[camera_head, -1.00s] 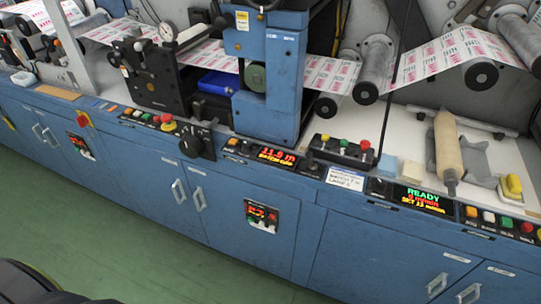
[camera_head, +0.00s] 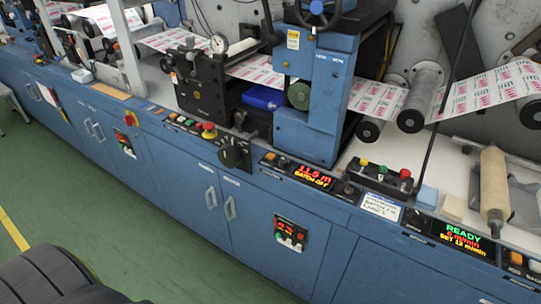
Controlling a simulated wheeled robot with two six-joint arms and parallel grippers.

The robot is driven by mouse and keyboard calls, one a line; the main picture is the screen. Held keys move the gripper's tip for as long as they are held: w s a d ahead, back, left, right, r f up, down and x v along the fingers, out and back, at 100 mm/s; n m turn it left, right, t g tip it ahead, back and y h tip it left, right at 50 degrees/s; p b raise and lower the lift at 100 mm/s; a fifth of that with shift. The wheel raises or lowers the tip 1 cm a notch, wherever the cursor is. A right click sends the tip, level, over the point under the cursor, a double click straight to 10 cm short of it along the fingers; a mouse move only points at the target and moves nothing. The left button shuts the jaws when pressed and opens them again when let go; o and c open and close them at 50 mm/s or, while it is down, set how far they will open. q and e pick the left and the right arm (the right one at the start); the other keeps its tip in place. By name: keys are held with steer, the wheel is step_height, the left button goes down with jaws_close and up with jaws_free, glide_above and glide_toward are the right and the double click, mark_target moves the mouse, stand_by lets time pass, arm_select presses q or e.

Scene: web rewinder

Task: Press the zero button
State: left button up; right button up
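A counter display (camera_head: 311,176) with red and yellow text, reading about 11.5 m, is set in the front ledge of the blue machine. An orange button (camera_head: 269,157) and a darker button (camera_head: 284,163) sit just left of it. Their labels are too small to read, so I cannot tell which button is the zero button. A second display (camera_head: 462,236) reads READY in green at the right, with an orange button (camera_head: 516,259) and a white button (camera_head: 535,266) beside it. Neither of my grippers is in view.
A black button box (camera_head: 380,180) stands on the ledge right of the counter display. A black rotary knob (camera_head: 233,153) and red emergency stop (camera_head: 209,131) are left of it. A paper label (camera_head: 382,207) lies nearby.

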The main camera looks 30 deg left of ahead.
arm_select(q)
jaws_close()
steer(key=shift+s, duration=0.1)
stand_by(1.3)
